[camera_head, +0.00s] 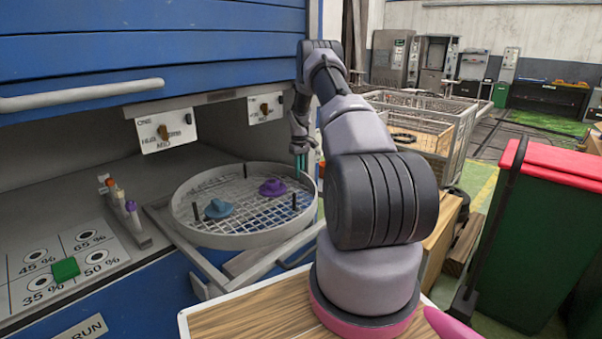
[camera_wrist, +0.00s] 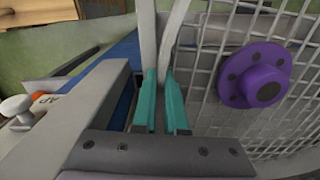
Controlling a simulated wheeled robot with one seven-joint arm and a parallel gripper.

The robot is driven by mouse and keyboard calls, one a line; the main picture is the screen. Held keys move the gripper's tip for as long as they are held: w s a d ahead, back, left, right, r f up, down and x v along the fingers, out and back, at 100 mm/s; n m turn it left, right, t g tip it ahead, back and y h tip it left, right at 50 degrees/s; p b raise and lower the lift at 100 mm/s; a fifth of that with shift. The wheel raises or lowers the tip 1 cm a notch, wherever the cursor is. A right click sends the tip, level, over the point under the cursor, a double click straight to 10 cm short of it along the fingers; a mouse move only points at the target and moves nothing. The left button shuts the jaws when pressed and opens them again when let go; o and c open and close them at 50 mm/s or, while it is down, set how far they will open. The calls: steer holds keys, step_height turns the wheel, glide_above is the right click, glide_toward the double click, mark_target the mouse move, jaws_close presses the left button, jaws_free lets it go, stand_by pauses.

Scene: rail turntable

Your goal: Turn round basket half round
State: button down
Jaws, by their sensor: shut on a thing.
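The round basket (camera_head: 248,240) is a shallow grey ring with a wire mesh floor and a few black upright pegs. It sits on a pull-out frame in front of the blue cabinet. A blue knobbed piece (camera_head: 218,208) lies front left on the mesh, and a purple one (camera_head: 272,187) lies toward the back right. My gripper (camera_head: 301,163) reaches down at the basket's right back edge. In the wrist view its teal fingers (camera_wrist: 162,85) are shut on the basket's rim, with the purple piece (camera_wrist: 256,75) to the right. The fingertip contact is partly hidden.
The grey rail frame (camera_head: 290,255) extends below the basket. Dial plates (camera_head: 166,130) hang above the bench. A percentage board (camera_head: 100,241) with a green block (camera_head: 66,269) lies left. A wire cage (camera_head: 430,120) and green bin (camera_head: 530,230) stand right.

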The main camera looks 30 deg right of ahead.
stand_by(0.3)
steer(key=c, duration=1)
jaws_free()
steer(key=shift+o, duration=0.2)
step_height(320, 180, up, 11)
steer(key=shift+f, duration=0.1)
